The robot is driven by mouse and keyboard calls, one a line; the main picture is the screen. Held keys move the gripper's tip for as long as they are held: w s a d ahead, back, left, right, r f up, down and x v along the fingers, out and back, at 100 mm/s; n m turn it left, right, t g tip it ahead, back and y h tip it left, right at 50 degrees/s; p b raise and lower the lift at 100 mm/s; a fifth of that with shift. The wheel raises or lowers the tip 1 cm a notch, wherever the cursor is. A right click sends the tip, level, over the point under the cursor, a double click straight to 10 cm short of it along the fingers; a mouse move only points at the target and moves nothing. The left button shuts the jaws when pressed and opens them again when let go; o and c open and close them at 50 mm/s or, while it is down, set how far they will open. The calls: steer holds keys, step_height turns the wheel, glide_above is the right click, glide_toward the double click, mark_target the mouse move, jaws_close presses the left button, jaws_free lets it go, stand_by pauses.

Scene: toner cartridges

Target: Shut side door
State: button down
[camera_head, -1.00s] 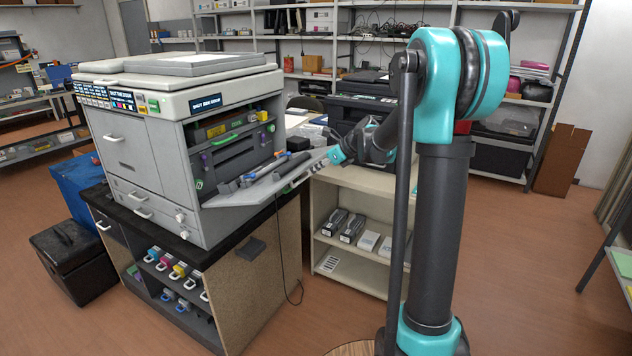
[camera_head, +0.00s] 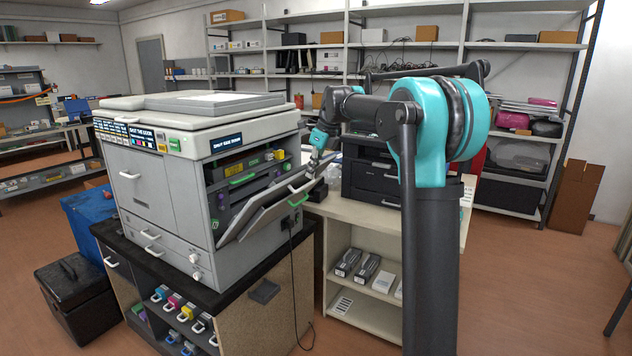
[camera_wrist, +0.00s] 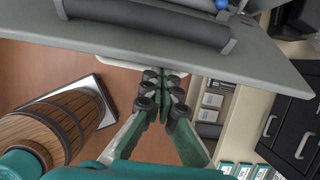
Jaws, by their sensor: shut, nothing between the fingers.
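The side door (camera_head: 272,206) of the large grey printer (camera_head: 155,190) is hinged at its bottom edge and stands part open, tilted outward and up. A pale handle (camera_head: 303,186) is on its outer face. In the wrist view the door's edge (camera_wrist: 235,58) and a dark roller (camera_wrist: 150,22) on its inner side cross the top. My gripper (camera_head: 316,168) is at the door's upper free edge in the head view. In the wrist view its fingers (camera_wrist: 160,92) are together with nothing between them, close to the door edge; contact is hard to tell.
A black printer (camera_head: 372,172) stands on the cream shelf unit (camera_head: 385,220) to the right. The grey printer rests on a dark-topped cabinet (camera_head: 262,290) with toner cartridges. A wooden barrel (camera_wrist: 55,125) shows in the wrist view. Open floor lies in front.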

steer(key=w+a+r+h, duration=0.1)
steer(key=w+a+r, duration=0.2)
steer(key=a, duration=0.2)
steer(key=w+a+r+g, duration=0.1)
steer(key=w+a+r, duration=0.2)
steer(key=a, duration=0.2)
steer(key=shift+w+r+h, duration=0.15)
steer(key=shift+w+h, duration=0.2)
steer(key=shift+h, duration=0.05)
steer(key=shift+a, duration=0.1)
stand_by(0.3)
